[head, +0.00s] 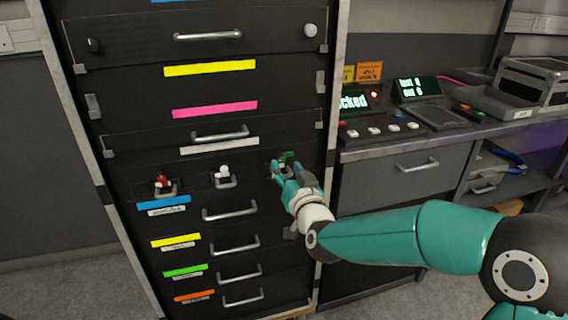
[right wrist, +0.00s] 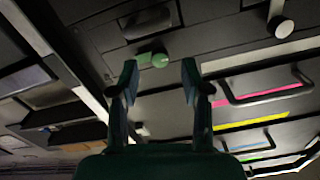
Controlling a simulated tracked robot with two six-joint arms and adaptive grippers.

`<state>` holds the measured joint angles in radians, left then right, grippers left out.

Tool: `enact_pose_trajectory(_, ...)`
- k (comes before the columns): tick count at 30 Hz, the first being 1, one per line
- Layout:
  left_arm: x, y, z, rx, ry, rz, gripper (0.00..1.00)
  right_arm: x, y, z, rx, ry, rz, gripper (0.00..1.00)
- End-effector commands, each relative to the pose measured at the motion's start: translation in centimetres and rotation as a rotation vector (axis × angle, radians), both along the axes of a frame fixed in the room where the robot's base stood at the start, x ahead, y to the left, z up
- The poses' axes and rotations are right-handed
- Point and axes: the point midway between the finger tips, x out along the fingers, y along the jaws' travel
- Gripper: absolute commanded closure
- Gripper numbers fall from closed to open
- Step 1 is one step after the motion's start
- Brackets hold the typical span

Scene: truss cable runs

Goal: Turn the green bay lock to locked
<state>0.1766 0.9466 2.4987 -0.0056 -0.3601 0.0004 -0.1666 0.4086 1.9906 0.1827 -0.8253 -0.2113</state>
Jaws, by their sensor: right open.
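The green bay lock (head: 287,156) is a small green knob on a dark panel at the right side of the black cabinet. In the right wrist view the green knob (right wrist: 158,60) shows just beyond and between my fingertips, with a green piece beside it on the left. My right gripper (head: 285,168) is open in front of the lock, and part of the lock is hidden by it in the head view. In the right wrist view the fingers (right wrist: 158,74) stand apart with nothing between them. I cannot tell if they touch the knob. My left gripper is not in view.
A white lock knob (head: 223,171) and a red one (head: 162,181) sit left in the same row, above handles. Drawers with handles (head: 230,212) and coloured strips lie below. A workbench (head: 400,149) with a lit display (head: 355,101) stands right.

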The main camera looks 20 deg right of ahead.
Motion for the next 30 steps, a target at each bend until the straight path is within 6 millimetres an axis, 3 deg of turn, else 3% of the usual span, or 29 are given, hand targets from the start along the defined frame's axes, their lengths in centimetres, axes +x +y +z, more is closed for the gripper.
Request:
enact_pose_trajectory(6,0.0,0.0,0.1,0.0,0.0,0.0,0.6,2.5,0.0,0.0,0.0,0.0,-0.001,0.53)
enact_pose_trajectory(17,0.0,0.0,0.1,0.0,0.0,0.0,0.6,2.9,0.1,0.0,0.0,0.001,-0.001,0.53)
enact_pose_trajectory(26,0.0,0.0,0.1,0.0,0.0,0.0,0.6,2.9,0.1,0.0,0.0,0.0,-0.001,1.0)
enact_pose_trajectory(30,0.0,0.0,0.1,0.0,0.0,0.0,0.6,2.9,0.1,0.0,0.0,0.0,-0.001,1.0)
